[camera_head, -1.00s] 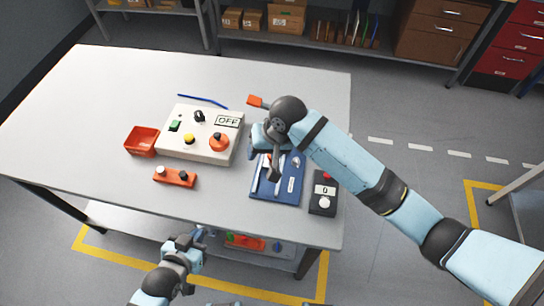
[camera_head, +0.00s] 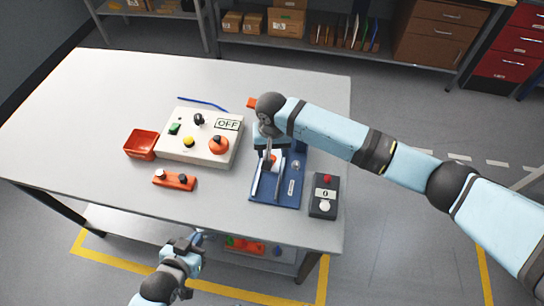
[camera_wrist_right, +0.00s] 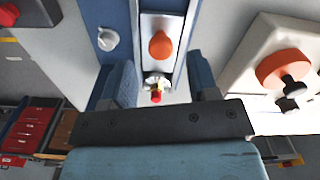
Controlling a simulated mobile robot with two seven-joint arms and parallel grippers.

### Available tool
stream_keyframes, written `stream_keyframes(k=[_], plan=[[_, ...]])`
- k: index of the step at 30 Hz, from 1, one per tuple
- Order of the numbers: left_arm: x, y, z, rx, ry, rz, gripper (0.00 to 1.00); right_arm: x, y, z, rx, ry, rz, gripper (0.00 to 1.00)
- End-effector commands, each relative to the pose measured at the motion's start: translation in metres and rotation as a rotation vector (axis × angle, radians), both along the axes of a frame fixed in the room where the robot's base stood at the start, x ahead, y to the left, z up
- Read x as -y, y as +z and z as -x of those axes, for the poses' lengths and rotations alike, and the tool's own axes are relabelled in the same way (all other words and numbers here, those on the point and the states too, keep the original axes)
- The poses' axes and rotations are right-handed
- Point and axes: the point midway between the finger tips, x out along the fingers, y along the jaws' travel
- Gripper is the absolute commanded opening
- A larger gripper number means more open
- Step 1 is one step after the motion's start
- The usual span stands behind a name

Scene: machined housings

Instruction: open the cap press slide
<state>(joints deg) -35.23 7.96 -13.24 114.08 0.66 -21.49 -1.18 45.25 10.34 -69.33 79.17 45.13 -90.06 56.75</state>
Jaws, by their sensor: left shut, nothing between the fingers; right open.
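The cap press is a blue plate (camera_head: 291,192) with pale metal rails at the right front of the table. Its slide has an orange knob (camera_wrist_right: 161,45), which shows only in part behind my fingers in the head view. My right gripper (camera_head: 268,160) is over the press, open. In the right wrist view its fingers (camera_wrist_right: 162,84) stand apart, and the knob lies just ahead between their lines. I cannot tell whether anything touches. My left gripper (camera_head: 196,240) is shut and empty off the table's front edge.
A white panel (camera_head: 175,148) with knobs and an OFF display stands left of the press. A dark box (camera_head: 324,196) marked 0 stands right of it. A red bin (camera_head: 141,144), an orange block (camera_head: 174,180) and a blue rod (camera_head: 203,102) lie on the table (camera_head: 90,110).

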Motion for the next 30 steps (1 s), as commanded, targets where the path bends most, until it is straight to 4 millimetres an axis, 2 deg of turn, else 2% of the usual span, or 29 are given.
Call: stream_keyframes(k=[3, 9, 19, 20, 24, 27, 30], plan=[[-0.001, 0.000, 0.000, -0.002, 0.001, -0.001, 0.00, 0.000, -0.020, 0.001, -0.001, -0.001, 0.000, 0.54], [-0.001, 0.001, 0.000, -0.002, 0.002, -0.002, 0.00, 0.000, -0.041, 0.000, -0.001, 0.000, 0.000, 0.54], [0.000, 0.003, 0.000, 0.001, 0.001, 0.000, 0.00, 0.000, -0.045, 0.000, 0.001, 0.001, -0.002, 0.54], [0.000, 0.003, 0.000, 0.002, 0.001, 0.000, 0.00, 0.000, -0.045, 0.000, 0.001, 0.001, -0.001, 0.52], [0.000, 0.003, 0.000, 0.002, 0.001, 0.001, 0.00, 0.000, -0.045, 0.000, 0.001, 0.001, -0.001, 0.20], [0.001, 0.003, 0.000, 0.002, 0.001, 0.001, 0.00, 0.000, -0.044, 0.000, 0.000, 0.001, -0.001, 0.00], [0.001, 0.003, 0.000, 0.002, 0.000, 0.002, 0.00, 0.000, -0.044, 0.000, 0.000, 0.001, -0.001, 0.00]])
